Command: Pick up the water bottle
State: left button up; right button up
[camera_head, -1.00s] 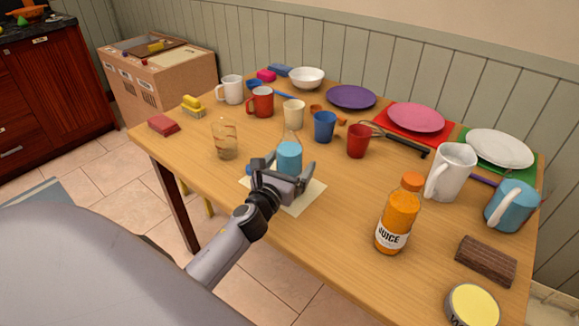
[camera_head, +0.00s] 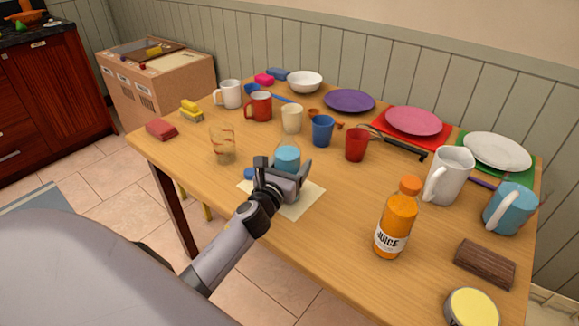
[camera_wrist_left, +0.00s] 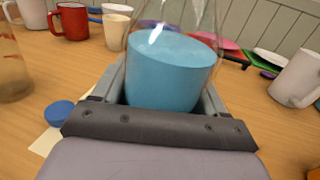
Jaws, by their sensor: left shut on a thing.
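The water bottle (camera_head: 287,157) is a clear bottle with light blue contents, upright over a cream paper sheet (camera_head: 308,203) near the table's front edge. My left gripper (camera_head: 283,174) is shut on the bottle, its fingers on either side. In the left wrist view the bottle (camera_wrist_left: 172,72) stands between the two fingers (camera_wrist_left: 168,98), its top cut off by the frame. The gripper hides the bottle's lower part in the head view, so I cannot tell whether its base touches the sheet. My right gripper is not in view.
A blue cap (camera_head: 249,174) lies beside the bottle at left. A glass (camera_head: 222,145) stands further left. Cups, including a blue cup (camera_head: 322,130) and a red cup (camera_head: 355,145), stand behind. A juice bottle (camera_head: 396,224) stands to the right. The wood between is clear.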

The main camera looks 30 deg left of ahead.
aim_at(291, 132)
pick_arm(q)
notch_tip(291, 132, up, 9)
jog(key=p, duration=0.4)
jog(key=shift+p, duration=0.4)
notch_tip(291, 132, up, 11)
jog(key=p, duration=0.3)
